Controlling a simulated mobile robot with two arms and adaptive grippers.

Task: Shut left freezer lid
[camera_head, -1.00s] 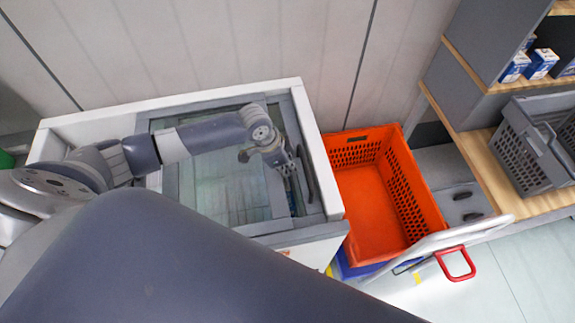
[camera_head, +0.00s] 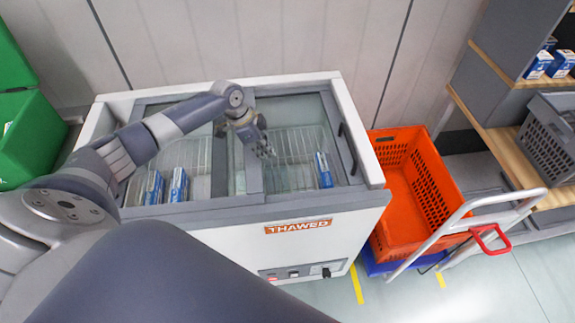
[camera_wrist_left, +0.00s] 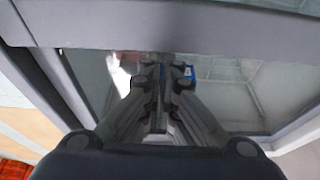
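The white THAWED freezer (camera_head: 300,243) stands in front of me with a grey-framed sliding glass top. The right glass lid (camera_head: 300,112) lies flat over the right half, with a dark handle (camera_head: 347,150) at its right end. A grey crossbar (camera_head: 251,165) runs across the middle. The left half (camera_head: 205,160) shows a wire basket and blue boxes clearly; my arm crosses it, and I cannot tell how far the left lid covers it. My left gripper (camera_head: 268,152) is above the glass just right of the crossbar. Its fingers (camera_wrist_left: 158,75) look shut and empty.
An orange tote (camera_head: 415,190) sits on a trolley with a red handle (camera_head: 490,238) right of the freezer. Shelves with a grey basket (camera_head: 550,135) stand farther right. Green bins (camera_head: 25,120) are at the left. A wall is behind the freezer.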

